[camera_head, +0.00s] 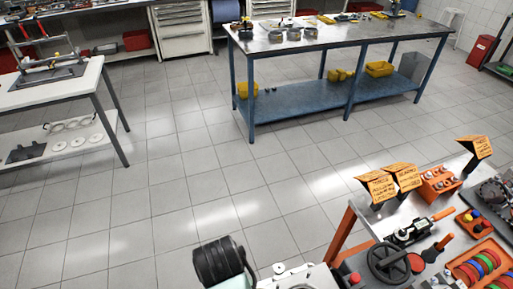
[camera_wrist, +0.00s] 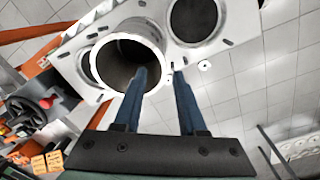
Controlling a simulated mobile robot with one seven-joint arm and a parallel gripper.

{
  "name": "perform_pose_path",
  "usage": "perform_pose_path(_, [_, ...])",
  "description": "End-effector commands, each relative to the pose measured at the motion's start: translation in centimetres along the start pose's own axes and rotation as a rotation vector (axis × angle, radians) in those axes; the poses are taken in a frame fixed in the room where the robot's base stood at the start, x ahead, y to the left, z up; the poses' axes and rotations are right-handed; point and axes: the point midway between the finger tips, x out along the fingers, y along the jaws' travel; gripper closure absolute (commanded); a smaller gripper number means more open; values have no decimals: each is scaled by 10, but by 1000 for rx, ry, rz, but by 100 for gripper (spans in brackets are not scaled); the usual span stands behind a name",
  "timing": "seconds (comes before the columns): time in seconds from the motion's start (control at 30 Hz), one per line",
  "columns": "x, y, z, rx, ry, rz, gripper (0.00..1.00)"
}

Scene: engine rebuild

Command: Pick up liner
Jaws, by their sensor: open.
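A pale metal cylinder liner (camera_wrist: 148,36), a thick ring with a dark bore, stands out of the flat light-grey engine block (camera_wrist: 95,33) in the wrist view. My gripper (camera_wrist: 161,70) is open, with two blue fingers reaching toward the block. The left finger overlaps the liner's dark bore and the right finger shows just outside its right wall, so the wall appears between them. I cannot tell how deep the left finger reaches. A second round bore (camera_wrist: 193,18) lies to the right. In the head view, only part of the block (camera_head: 300,278) shows at the bottom edge.
An orange-framed bench (camera_head: 340,237) at the lower right holds a black handwheel (camera_head: 389,262), orange signs (camera_head: 380,188) and a tray of coloured rings (camera_head: 482,265). A blue workbench (camera_head: 300,97) stands at the back, a white table (camera_head: 50,90) at left. The tiled floor between is clear.

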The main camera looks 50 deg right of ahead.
Motion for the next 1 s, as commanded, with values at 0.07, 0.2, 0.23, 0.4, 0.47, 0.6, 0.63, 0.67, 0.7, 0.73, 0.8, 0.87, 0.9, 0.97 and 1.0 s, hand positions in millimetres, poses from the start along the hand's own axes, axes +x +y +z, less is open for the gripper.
perform_pose_path(0.07, [18, 1, 1, 0, -5, 4, 60])
perform_pose_path(0.2, [41, 0, 0, -1, -4, 3, 60])
perform_pose_path(0.23, [45, 0, 0, -1, -3, 2, 60])
perform_pose_path(0.4, [58, 0, 0, -1, 0, 0, 60])
perform_pose_path(0.47, [61, -1, -1, -1, -1, 0, 60])
perform_pose_path(0.6, [75, -2, -2, -1, -2, 1, 60])
perform_pose_path(0.63, [79, -3, -3, -1, -2, 1, 60])
perform_pose_path(0.67, [83, -3, -4, -1, -1, 1, 60])
perform_pose_path(0.7, [88, -4, -4, -2, -1, 1, 60])
perform_pose_path(0.73, [93, -4, -4, -2, -2, 1, 60])
perform_pose_path(0.8, [102, -4, -4, -1, -1, 1, 60])
perform_pose_path(0.87, [106, -4, -4, -1, 1, -1, 60])
perform_pose_path(0.9, [108, -4, -4, -1, 0, -1, 60])
perform_pose_path(0.97, [110, -4, -4, -1, 1, -1, 60])
perform_pose_path(1.0, [110, -4, -4, -1, 2, -1, 60])
